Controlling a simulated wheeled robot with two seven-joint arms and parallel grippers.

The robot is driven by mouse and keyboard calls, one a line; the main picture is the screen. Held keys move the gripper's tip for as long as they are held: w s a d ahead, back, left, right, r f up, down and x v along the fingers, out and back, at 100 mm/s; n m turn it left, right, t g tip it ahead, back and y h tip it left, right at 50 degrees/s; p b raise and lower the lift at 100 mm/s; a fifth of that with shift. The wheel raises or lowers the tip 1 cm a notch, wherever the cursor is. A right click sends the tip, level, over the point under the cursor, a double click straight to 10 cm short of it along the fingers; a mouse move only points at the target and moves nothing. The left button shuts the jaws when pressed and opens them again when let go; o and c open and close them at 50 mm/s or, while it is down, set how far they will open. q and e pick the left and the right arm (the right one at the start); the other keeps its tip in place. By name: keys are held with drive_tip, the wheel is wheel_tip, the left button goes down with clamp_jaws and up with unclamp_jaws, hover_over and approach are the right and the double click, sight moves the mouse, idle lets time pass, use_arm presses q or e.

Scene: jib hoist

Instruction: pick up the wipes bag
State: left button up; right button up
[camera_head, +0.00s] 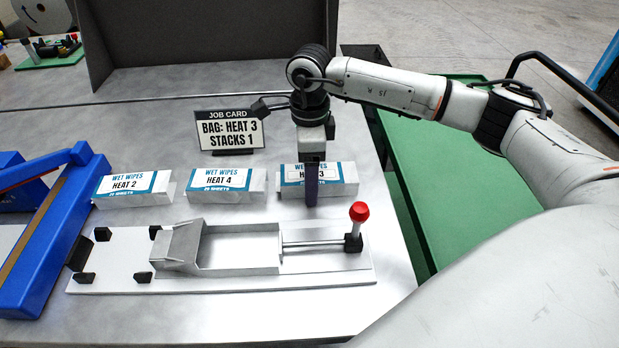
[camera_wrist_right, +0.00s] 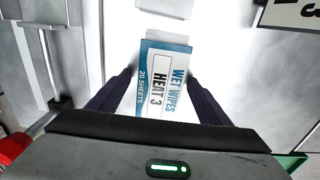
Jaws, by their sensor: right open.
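Three white and blue wet wipes bags stand in a row on the grey table in the head view, labelled HEAT 2 (camera_head: 131,187), HEAT 4 (camera_head: 226,184) and HEAT 3 (camera_head: 340,181). A job card (camera_head: 229,130) behind them reads "BAG: HEAT 3, STACKS 1". My right gripper (camera_head: 311,185) points down at the HEAT 3 bag and covers part of its label. In the right wrist view the HEAT 3 bag (camera_wrist_right: 165,75) lies between the dark fingers of my right gripper (camera_wrist_right: 160,90). That gripper is open. I cannot tell whether the fingers touch the bag. My left gripper is out of view.
A pale fixture with an open tray (camera_head: 240,250) and a red-knobbed lever (camera_head: 359,212) lies in front of the bags. A blue device (camera_head: 55,235) stands at the left. A dark grey panel (camera_head: 205,30) stands behind. A green surface (camera_head: 455,185) lies right of the table.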

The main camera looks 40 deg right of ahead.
drive_tip(key=c, duration=1.1)
drive_tip(key=shift+c, duration=0.5)
drive_tip(key=shift+r, duration=0.15)
